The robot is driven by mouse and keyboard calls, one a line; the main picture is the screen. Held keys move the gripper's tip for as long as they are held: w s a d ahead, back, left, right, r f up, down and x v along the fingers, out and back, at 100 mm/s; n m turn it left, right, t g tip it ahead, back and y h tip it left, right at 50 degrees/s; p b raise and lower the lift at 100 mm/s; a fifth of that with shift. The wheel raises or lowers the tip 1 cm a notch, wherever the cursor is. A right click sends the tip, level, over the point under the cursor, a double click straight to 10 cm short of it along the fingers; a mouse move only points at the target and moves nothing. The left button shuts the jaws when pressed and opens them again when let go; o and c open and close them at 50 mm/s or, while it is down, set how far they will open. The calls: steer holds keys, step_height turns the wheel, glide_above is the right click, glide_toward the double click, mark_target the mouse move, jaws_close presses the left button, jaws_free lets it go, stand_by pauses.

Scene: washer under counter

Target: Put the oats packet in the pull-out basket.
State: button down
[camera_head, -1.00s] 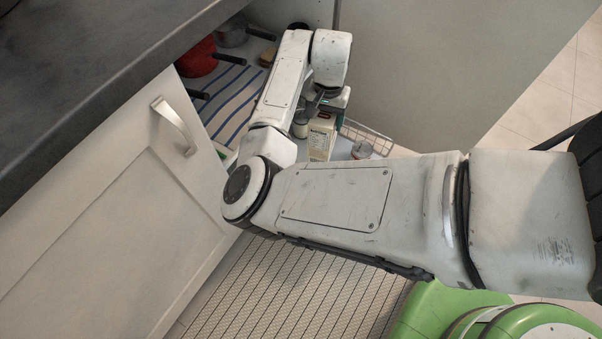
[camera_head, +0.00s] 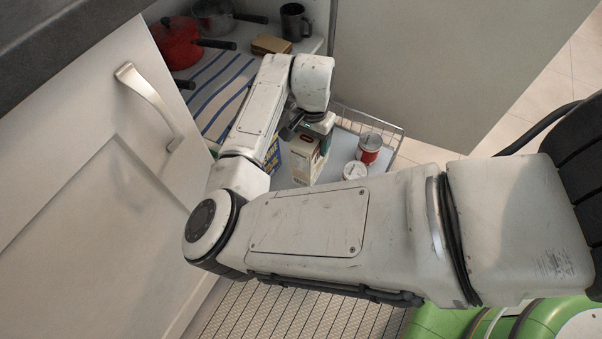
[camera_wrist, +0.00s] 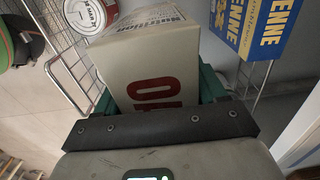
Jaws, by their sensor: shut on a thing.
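The oats packet (camera_head: 306,161) is a cream box with dark print, held upright below my wrist in the head view. In the wrist view the packet (camera_wrist: 152,62) shows large red letters and the word "Nutrition". My gripper (camera_wrist: 157,92) has its green jaws on both sides of the packet and is shut on it; in the head view my gripper (camera_head: 316,127) is partly hidden by the wrist. The pull-out basket (camera_head: 402,134) has wire sides and a pale floor. The packet is over or within the basket area; I cannot tell whether its base touches the floor.
A red can (camera_head: 369,150) and a white-lidded can (camera_head: 354,171) stand right of the packet. A blue penne box (camera_wrist: 268,25) is close on its other side. Behind are a red pot (camera_head: 174,43), a mug (camera_head: 294,22) and a striped cloth (camera_head: 216,88). A cabinet door (camera_head: 95,190) stands left.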

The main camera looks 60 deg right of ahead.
mark_target(299, 172)
steer(key=a+f, duration=0.1)
steer(key=a+f+b, duration=0.1)
steer(key=f, duration=0.1)
steer(key=a+f+b, duration=0.1)
steer(key=a+f, duration=0.1)
steer(key=shift+w+a+f, duration=0.1)
steer(key=shift+w+f, duration=0.05)
steer(key=shift+w, duration=0.15)
steer(key=shift+a+f+b, duration=0.15)
steer(key=shift+f+b, duration=0.4)
steer(key=shift+f, duration=0.35)
steer(key=shift+a+f+b, duration=0.1)
steer(key=shift+f+b, duration=0.45)
steer(key=shift+f, duration=0.55)
steer(key=shift+c, duration=0.4)
jaws_free()
